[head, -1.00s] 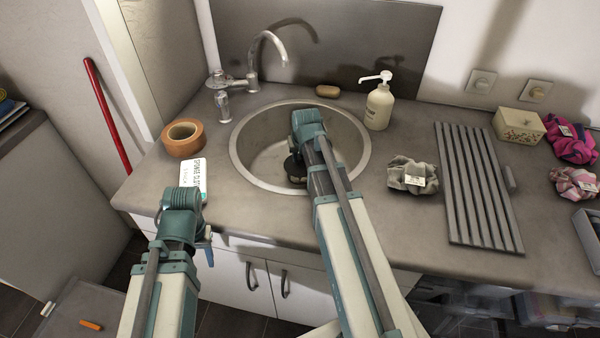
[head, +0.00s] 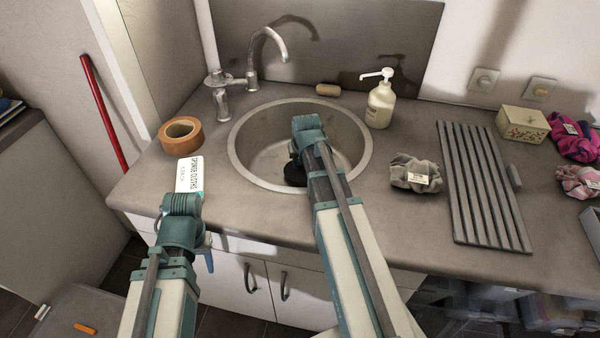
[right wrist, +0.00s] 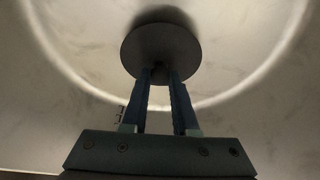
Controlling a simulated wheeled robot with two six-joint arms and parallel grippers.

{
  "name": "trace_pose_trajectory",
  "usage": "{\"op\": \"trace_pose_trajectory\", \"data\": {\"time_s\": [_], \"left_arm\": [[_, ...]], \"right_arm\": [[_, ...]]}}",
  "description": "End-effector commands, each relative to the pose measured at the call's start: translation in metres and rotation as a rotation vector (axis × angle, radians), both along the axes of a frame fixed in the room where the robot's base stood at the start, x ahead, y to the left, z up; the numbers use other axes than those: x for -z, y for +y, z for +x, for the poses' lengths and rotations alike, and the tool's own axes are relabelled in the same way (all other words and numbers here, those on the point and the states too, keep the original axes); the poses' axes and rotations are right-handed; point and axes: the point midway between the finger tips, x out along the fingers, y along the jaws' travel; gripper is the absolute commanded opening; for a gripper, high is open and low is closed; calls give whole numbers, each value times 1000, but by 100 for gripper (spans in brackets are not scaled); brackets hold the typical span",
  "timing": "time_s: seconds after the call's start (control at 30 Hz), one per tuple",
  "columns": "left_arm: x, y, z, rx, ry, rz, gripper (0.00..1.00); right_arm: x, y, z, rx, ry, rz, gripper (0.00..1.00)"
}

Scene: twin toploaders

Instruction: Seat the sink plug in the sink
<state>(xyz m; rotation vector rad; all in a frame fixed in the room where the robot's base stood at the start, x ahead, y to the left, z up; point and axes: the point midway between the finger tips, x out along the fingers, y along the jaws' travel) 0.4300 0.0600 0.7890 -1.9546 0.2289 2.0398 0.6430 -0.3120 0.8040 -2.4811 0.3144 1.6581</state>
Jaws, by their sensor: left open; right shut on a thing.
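The round metal sink (head: 262,140) is set into the counter. The dark sink plug (head: 293,174) is inside the bowl, partly hidden by my right arm in the head view. In the right wrist view the plug (right wrist: 160,48) is a dark disc at the fingertips. My right gripper (right wrist: 160,75) is shut on it. The plug casts a shadow on the bowl; the drain is hidden, and I cannot tell whether the plug touches the bottom. My left gripper (head: 207,258) is open in front of the counter's edge, far from the sink, its fingers mostly hidden.
A faucet (head: 268,50) stands behind the sink. A tape roll (head: 181,136) and a sponge cloth pack (head: 189,174) are left of it.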

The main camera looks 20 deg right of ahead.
Motion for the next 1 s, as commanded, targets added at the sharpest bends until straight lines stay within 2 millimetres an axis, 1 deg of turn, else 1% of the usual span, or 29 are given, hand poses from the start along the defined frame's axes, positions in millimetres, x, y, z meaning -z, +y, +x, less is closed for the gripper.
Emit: {"op": "trace_pose_trajectory", "data": {"time_s": [0.03, 0.5, 0.83, 0.87, 1.0], "left_arm": [[3, 0, 0, 0, 0, 0, 50], [16, 0, 0, 0, 0, 0, 50], [17, 0, 0, 0, 0, 0, 50], [17, 0, 0, 0, 0, 0, 50], [17, 0, 0, 0, 0, 0, 50]], "right_arm": [[3, 0, 0, 0, 0, 0, 0], [16, 0, 0, 0, 0, 0, 0], [16, 0, 0, 0, 0, 0, 0], [16, 0, 0, 0, 0, 0, 33], [16, 0, 0, 0, 0, 0, 58]]}}
